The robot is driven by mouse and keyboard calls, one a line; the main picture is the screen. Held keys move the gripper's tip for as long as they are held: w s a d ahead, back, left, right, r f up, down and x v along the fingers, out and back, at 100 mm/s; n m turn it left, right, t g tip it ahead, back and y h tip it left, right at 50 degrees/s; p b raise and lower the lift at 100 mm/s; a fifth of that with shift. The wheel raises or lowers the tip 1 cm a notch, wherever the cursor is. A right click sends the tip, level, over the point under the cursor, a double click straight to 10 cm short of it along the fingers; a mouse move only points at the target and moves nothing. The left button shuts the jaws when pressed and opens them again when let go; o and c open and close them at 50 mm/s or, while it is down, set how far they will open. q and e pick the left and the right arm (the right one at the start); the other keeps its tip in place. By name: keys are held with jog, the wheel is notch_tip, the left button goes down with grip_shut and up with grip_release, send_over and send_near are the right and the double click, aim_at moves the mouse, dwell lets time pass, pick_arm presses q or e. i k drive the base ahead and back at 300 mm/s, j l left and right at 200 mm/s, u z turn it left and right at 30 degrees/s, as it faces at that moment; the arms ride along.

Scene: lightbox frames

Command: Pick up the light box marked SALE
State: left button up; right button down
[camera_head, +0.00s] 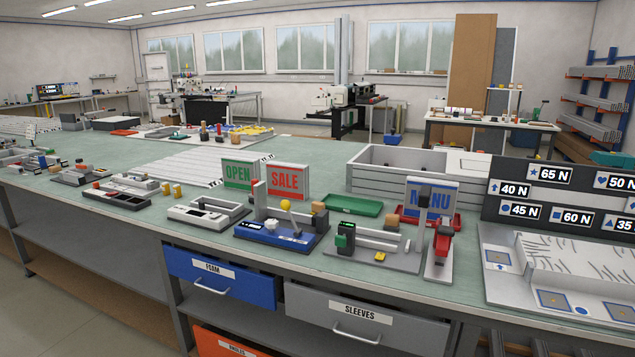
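The light box marked SALE (288,182) stands upright near the middle of the bench, with red lettering on its lit face. The light box marked OPEN (239,174), with green lettering, stands just left of it. The light box marked MENU (446,205), with blue lettering, stands further right and is partly hidden by a grey and red device. Neither of my grippers is in view.
A green tray (352,204) lies right of SALE, with a large grey crate (405,187) behind it. A grey fixture (372,253) and a white-grey tray device (208,213) stand along the front edge.

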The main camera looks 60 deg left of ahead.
aim_at(286, 180)
jog(key=u, duration=2.2)
jog(key=i+j+u, duration=0.2)
jog(key=i, duration=0.3)
jog(key=i+j+u, duration=0.2)
jog(key=i, duration=0.3)
